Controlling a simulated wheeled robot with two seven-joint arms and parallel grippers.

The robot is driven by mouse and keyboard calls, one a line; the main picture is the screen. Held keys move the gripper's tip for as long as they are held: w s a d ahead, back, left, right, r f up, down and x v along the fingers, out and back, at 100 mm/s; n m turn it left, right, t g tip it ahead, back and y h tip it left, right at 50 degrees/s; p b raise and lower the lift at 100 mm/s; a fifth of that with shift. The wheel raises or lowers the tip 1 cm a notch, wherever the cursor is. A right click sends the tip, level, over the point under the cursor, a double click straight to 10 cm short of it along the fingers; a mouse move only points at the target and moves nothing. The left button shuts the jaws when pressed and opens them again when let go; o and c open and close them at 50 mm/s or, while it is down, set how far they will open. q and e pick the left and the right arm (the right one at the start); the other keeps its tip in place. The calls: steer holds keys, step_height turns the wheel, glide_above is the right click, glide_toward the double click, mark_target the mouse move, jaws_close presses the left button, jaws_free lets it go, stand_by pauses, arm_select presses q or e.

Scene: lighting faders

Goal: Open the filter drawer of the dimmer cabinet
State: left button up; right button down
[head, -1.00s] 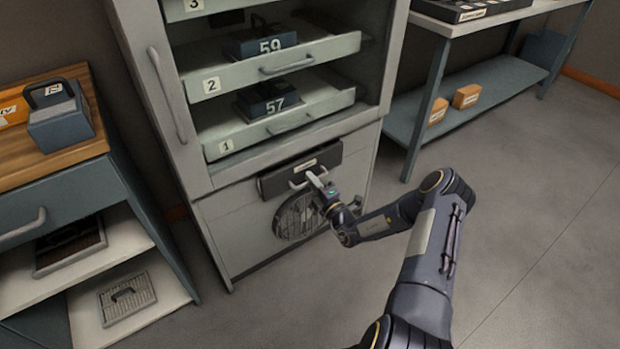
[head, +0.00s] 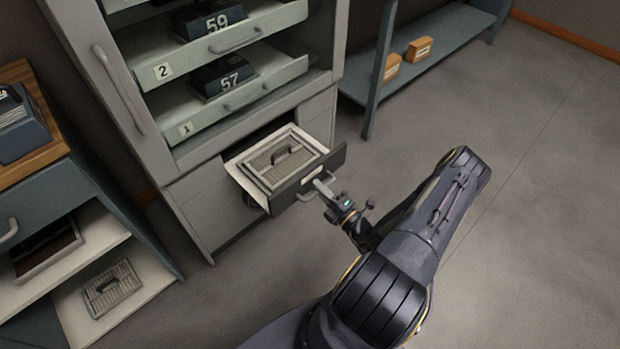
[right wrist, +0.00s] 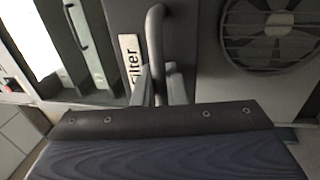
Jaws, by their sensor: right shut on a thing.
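The filter drawer (head: 309,184) of the grey dimmer cabinet (head: 188,205) stands pulled out from the cabinet's lower part. Its dark front carries a handle and a label. A grey filter with a black grip (head: 280,160) lies in the drawer. My right gripper (head: 322,187) is shut on the drawer handle (head: 303,194). In the right wrist view the handle (right wrist: 155,50) stands between the fingers, beside the "Filter" label (right wrist: 131,68). The left gripper is in neither view.
Above are trays numbered 2 (head: 225,45) and 1 (head: 240,95) with dark modules. At left, a bench (head: 110,215) holds another filter (head: 112,290) on its low shelf. At right stands a blue shelf (head: 440,45) with small boxes. The floor before the drawer is clear.

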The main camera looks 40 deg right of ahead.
steer(key=shift+s, duration=0.6)
steer(key=c, duration=1.8)
jaws_free()
steer(key=shift+c, duration=0.2)
steer(key=v, duration=0.7)
steer(key=shift+s, duration=0.4)
